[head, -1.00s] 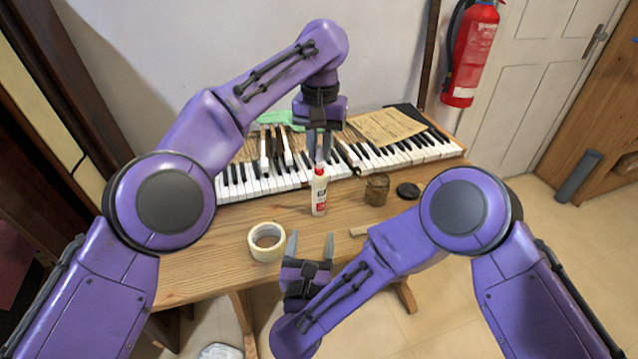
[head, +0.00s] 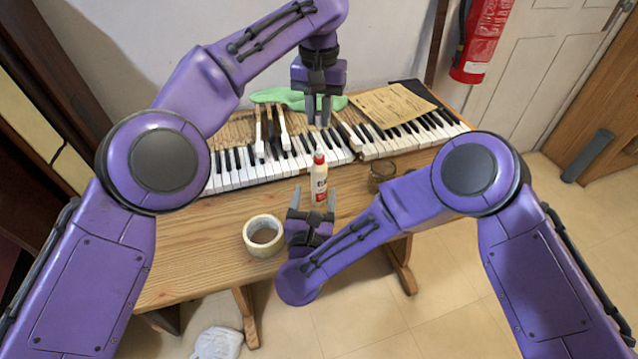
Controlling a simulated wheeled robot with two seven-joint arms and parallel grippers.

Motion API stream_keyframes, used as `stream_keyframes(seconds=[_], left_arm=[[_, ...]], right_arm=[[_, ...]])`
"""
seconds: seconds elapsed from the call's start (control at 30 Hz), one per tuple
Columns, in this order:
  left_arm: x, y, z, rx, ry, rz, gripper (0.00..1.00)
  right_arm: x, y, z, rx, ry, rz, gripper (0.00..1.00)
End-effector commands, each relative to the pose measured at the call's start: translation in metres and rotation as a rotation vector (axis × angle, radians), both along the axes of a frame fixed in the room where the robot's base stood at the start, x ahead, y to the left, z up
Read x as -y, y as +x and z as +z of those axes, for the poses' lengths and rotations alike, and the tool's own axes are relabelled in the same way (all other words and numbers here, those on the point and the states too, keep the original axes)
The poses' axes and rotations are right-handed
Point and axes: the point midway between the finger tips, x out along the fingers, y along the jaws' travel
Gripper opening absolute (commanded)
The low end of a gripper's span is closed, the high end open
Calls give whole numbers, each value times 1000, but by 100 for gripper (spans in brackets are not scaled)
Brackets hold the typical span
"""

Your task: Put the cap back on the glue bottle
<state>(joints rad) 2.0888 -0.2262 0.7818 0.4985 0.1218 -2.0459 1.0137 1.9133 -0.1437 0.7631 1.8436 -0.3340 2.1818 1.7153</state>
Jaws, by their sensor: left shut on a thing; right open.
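The glue bottle (head: 319,184), white with a dark and red label and a red top, stands upright on the wooden table in front of the keys. My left gripper (head: 320,121) is above the bottle, pointing down, with a gap between its fingertips and the red top. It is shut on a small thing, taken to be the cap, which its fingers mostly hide. My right gripper (head: 314,198) is open and low in front of the bottle. Its fingers point at the bottle, one to each side of its lower part in this view; I cannot tell whether they touch it.
A tape roll (head: 263,235) lies left of my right gripper. A brown jar (head: 381,174) is partly behind my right arm. Piano keys (head: 240,171), a paper sheet (head: 391,105) and a green cloth (head: 275,96) lie behind. The table's left front (head: 190,265) is clear.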

Motion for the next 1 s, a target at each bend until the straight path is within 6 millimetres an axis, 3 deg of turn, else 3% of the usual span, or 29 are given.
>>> stream_keyframes(seconds=[0.2, 0.4, 0.83, 0.87, 1.0], left_arm=[[0, 0, 0, 0, 0, 0, 0], [0, 0, 0, 0, 0, 0, 0], [0, 0, 0, 0, 0, 0, 0], [0, 0, 0, 0, 0, 0, 0], [0, 0, 0, 0, 0, 0, 0]], right_arm=[[6, 44, 0, 0, 2, -3, 71], [9, 74, 0, 0, 2, -1, 71], [10, 86, 0, -1, 1, 1, 71], [10, 86, 0, -1, 1, 1, 64], [10, 86, 0, -1, 1, 1, 19]])
